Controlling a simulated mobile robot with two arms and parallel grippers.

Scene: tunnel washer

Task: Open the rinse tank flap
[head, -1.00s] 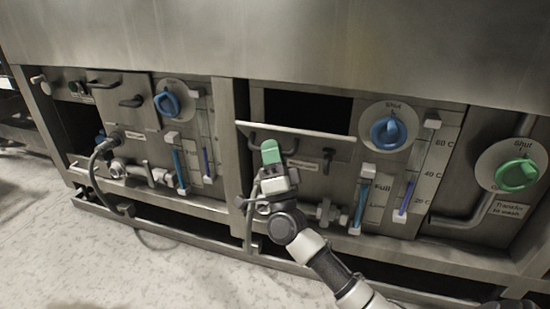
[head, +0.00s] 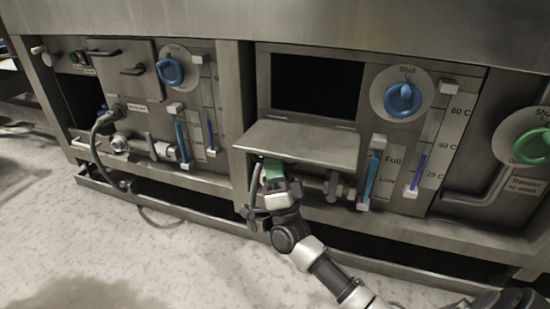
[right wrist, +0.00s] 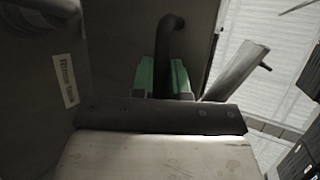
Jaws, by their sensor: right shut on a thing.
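The rinse tank flap (head: 305,141) is a grey metal plate, tipped outward and down, showing its inner face in the head view. Above it the dark rectangular opening (head: 317,84) is uncovered. My right gripper (head: 273,172) is below the flap's left part. In the right wrist view its green fingers (right wrist: 165,76) are shut around a dark bent handle (right wrist: 171,38). A "Rinse tank" label (right wrist: 66,80) shows at the left of that view. The flap hides part of the front panel in the head view. My left gripper is not in view.
A blue knob (head: 403,98) marked "Shut" and level gauges (head: 372,172) are right of the flap. A green knob (head: 534,146) is further right. Pipe fittings (head: 338,187) lie just below the flap. A similar unit with a closed flap (head: 128,70) is at left. The floor in front is clear.

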